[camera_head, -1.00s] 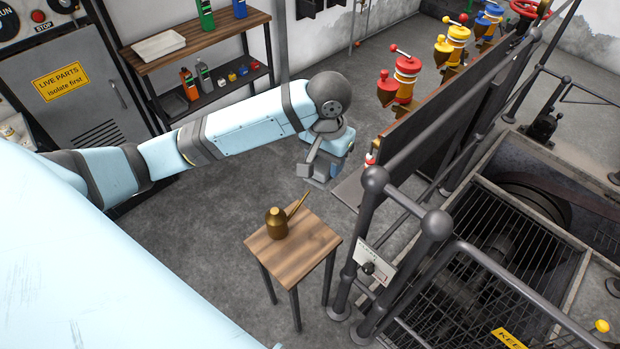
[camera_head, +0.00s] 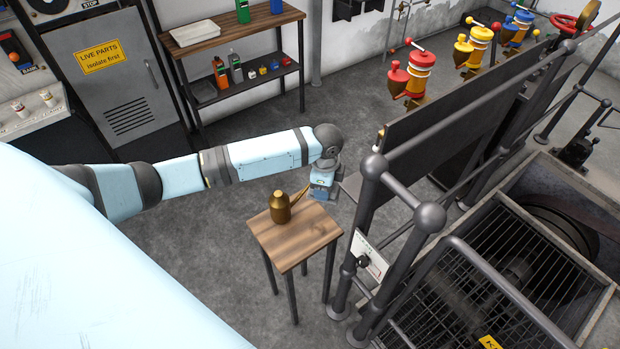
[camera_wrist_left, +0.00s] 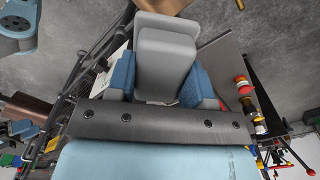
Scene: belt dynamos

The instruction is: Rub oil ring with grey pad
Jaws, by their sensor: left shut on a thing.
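My left gripper (camera_head: 322,188) hangs just behind the small wooden table, below the near end of the dark panel. In the left wrist view, the left gripper (camera_wrist_left: 160,82) is shut on a grey pad (camera_wrist_left: 166,48), a block held between its two blue fingers. The pad is hard to make out in the head view. I cannot pick out the oil ring in either view.
A brass oil can (camera_head: 281,208) stands on the small wooden table (camera_head: 300,248), close to my left gripper. Grey railings (camera_head: 398,190) and a floor grating (camera_head: 440,300) lie to the right. Red, yellow and blue devices line the panel (camera_head: 450,125). A shelf (camera_head: 245,35) stands behind.

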